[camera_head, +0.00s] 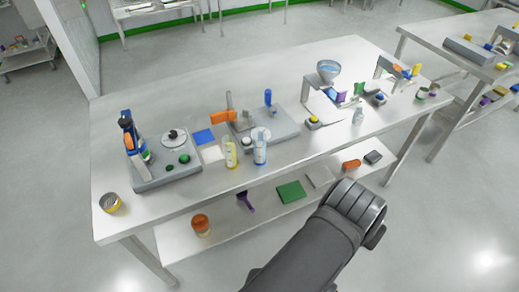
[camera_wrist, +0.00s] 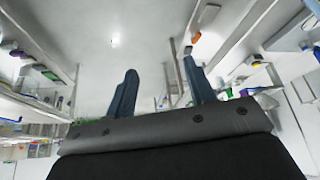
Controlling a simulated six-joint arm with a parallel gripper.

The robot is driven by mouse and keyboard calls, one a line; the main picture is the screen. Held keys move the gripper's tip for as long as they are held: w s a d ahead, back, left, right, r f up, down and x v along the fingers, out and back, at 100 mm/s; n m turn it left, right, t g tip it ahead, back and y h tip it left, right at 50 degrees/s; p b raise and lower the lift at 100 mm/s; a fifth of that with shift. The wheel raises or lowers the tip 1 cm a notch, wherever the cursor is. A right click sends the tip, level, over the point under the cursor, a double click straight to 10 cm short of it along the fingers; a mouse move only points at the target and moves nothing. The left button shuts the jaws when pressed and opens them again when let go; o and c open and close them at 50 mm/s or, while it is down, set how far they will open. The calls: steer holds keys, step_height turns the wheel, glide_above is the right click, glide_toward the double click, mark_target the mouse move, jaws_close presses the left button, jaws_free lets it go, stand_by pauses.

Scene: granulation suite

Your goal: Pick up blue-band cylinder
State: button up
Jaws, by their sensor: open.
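A pale cylinder with blue bands (camera_head: 260,148) stands upright near the front edge of the table, left of centre in the head view. It is right of a yellow-labelled cylinder (camera_head: 230,153), with a small gap between them. My gripper (camera_wrist: 160,68) is open, with two blue-grey fingers spread apart and nothing between them in the wrist view. In the head view my arm reaches up from the bottom, right of the cylinder and apart from it; the fingers are hidden there. I cannot make out the blue-band cylinder in the wrist view.
A grey device base (camera_head: 150,180) and a yellow-banded tin (camera_head: 109,203) stand at the left. A grey platform with a blue-topped post (camera_head: 285,121) is behind the cylinder. A funnel stand (camera_head: 328,72) is at the right. The lower shelf holds an orange jar (camera_head: 201,226) and green block (camera_head: 291,191).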

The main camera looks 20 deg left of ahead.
steer(key=shift+o, duration=0.7)
steer(key=w+d+r+n+g+y, duration=0.1)
steer(key=w+d+r, duration=0.2)
steer(key=w+r, duration=0.45)
steer(key=w+d+r+n+g, duration=0.1)
steer(key=w+d+r+n, duration=0.1)
steer(key=w+d+r, duration=0.4)
steer(key=n+g+y, duration=0.1)
steer(key=n+g, duration=0.2)
steer(key=n, duration=1.5)
glide_above(260, 147)
steer(key=w, duration=0.2)
step_height(260, 147, down, 12)
steer(key=r, duration=0.1)
steer(key=f, duration=1.7)
steer(key=shift+a+f, duration=0.2)
steer(key=shift+a, duration=0.2)
steer(key=shift+c, duration=0.2)
